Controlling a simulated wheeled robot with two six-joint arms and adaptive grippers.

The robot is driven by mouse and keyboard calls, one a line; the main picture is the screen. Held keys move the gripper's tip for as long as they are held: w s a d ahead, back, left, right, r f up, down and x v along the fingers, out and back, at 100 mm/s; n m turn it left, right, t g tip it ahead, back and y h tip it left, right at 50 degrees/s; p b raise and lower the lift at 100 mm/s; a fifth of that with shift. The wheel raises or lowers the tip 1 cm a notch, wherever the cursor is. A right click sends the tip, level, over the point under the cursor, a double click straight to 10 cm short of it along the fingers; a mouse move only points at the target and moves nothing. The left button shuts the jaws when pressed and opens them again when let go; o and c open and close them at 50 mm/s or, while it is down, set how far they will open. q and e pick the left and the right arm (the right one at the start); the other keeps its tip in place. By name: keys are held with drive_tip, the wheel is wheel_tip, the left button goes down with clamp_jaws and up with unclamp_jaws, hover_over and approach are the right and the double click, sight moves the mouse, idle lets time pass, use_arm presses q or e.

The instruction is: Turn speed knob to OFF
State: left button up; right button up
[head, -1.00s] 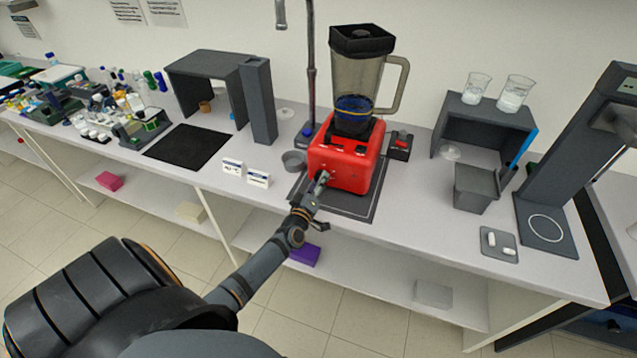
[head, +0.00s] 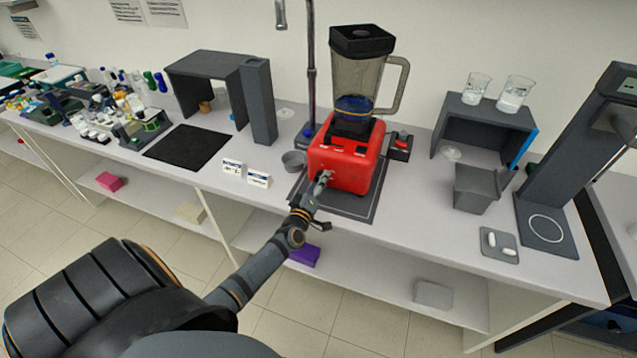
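A red blender base (head: 352,168) stands on a dark mat (head: 345,204) on the bench. A clear jug (head: 357,84) with a black lid and a handle on its right sits on the base. My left gripper (head: 323,178) is at the lower left of the base's front face, close against it. The speed knob cannot be made out; the gripper covers that part of the face. Whether the fingers are open or shut on the knob is too small to tell. My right gripper is not in view.
A small box with a red button (head: 400,145) is right of the blender. A small grey cup (head: 293,161) and white label cards (head: 258,179) lie to the left. A tall dark pole (head: 311,70) rises behind.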

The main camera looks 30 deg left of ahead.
use_arm(q)
drive_tip(key=v, duration=1.2)
drive_tip(key=shift+f, duration=0.1)
drive_tip(key=s+d+f+m+g+h+b, duration=0.1)
drive_tip(key=s+f+m+g, duration=0.25)
drive_tip(key=f, duration=0.75)
drive_tip(key=s+d+f+m+g+h+b, duration=0.15)
drive_tip(key=s+f, duration=0.35)
drive_tip(key=f, duration=0.6)
drive_tip(key=s+f+m+g+h, duration=0.1)
drive_tip(key=s+f+m+g, duration=0.3)
drive_tip(key=f, duration=0.6)
drive_tip(key=s+d+f+m+g, duration=0.1)
drive_tip(key=s+f+m+g, duration=0.1)
drive_tip(key=s+f, duration=0.3)
drive_tip(key=s+d+f+m+g+b, duration=0.1)
drive_tip(key=s+f, duration=0.4)
drive_tip(key=s, duration=0.6)
drive_tip(key=s+d+f+m+g, duration=0.1)
drive_tip(key=s+f+g, duration=0.3)
drive_tip(key=s, duration=0.4)
drive_tip(key=shift+s+d+f+m, duration=0.25)
drive_tip(key=shift+f+m, duration=0.3)
drive_tip(key=shift+m, duration=0.25)
